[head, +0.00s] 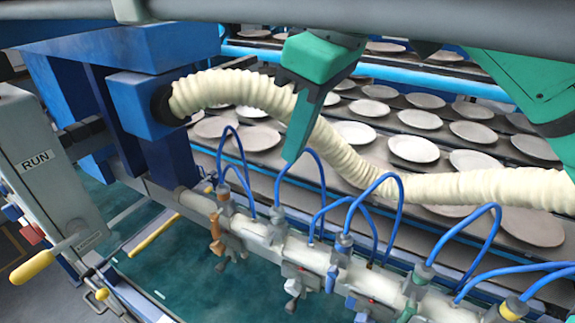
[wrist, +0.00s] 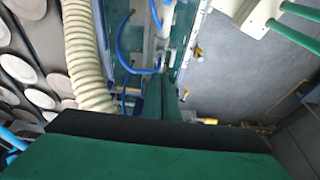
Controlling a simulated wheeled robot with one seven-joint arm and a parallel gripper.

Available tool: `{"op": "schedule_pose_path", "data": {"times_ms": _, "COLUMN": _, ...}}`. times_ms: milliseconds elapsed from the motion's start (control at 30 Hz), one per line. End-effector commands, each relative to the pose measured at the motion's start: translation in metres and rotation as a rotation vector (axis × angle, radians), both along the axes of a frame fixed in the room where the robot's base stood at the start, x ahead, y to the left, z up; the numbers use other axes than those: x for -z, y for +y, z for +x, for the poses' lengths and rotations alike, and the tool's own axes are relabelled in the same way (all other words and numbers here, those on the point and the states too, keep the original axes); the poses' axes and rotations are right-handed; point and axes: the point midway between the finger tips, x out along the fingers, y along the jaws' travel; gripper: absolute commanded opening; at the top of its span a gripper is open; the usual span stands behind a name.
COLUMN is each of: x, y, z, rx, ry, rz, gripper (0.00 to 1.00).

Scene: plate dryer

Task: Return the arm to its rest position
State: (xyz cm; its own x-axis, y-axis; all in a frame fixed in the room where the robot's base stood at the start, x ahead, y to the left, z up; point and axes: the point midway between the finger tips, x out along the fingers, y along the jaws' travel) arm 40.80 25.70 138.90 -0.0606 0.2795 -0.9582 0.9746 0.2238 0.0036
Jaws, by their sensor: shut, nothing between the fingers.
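My gripper (head: 293,150) is green and black and hangs at the upper middle of the head view, pointing down. Its fingers are together and hold nothing. In the head view it overlaps the cream ribbed hose (head: 235,88), and I cannot tell the exact gap between them. In the wrist view the closed green fingers (wrist: 163,95) reach up from the dark gripper body, with the hose (wrist: 85,50) to their left. A green link of my arm (head: 525,80) shows at the upper right of the head view.
Racks of pale plates (head: 414,149) lie behind the hose. A pipe with valves (head: 320,262) and looping blue tubes (head: 390,185) runs along the front. A grey RUN panel (head: 38,160) and yellow-handled lever (head: 32,266) stand left. Grey floor (wrist: 235,75) shows right in the wrist view.

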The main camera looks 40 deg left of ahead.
Motion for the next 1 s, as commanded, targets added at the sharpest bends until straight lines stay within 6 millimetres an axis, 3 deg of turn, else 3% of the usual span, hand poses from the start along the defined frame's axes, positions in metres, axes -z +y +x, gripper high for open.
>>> {"op": "schedule_pose_path", "data": {"times_ms": 200, "x": -0.021, "y": -0.006, "z": 0.001, "rx": 0.0, "ry": 0.001, "rz": 0.001, "gripper": 0.0}}
{"op": "schedule_pose_path", "data": {"times_ms": 467, "x": -0.024, "y": -0.007, "z": 0.002, "rx": 0.001, "ry": 0.001, "rz": 0.002, "gripper": 0.0}}
{"op": "schedule_pose_path", "data": {"times_ms": 567, "x": -0.027, "y": -0.007, "z": 0.011, "rx": 0.028, "ry": 0.006, "rz": 0.043, "gripper": 0.0}}
{"op": "schedule_pose_path", "data": {"times_ms": 667, "x": -0.039, "y": -0.008, "z": 0.039, "rx": 0.112, "ry": 0.017, "rz": 0.174, "gripper": 0.0}}
{"op": "schedule_pose_path", "data": {"times_ms": 767, "x": -0.061, "y": -0.016, "z": 0.084, "rx": 0.238, "ry": 0.02, "rz": 0.37, "gripper": 0.0}}
{"op": "schedule_pose_path", "data": {"times_ms": 867, "x": -0.088, "y": -0.037, "z": 0.133, "rx": 0.368, "ry": 0.007, "rz": 0.57, "gripper": 0.0}}
{"op": "schedule_pose_path", "data": {"times_ms": 1000, "x": -0.123, "y": -0.083, "z": 0.194, "rx": 0.527, "ry": -0.028, "rz": 0.808, "gripper": 0.0}}
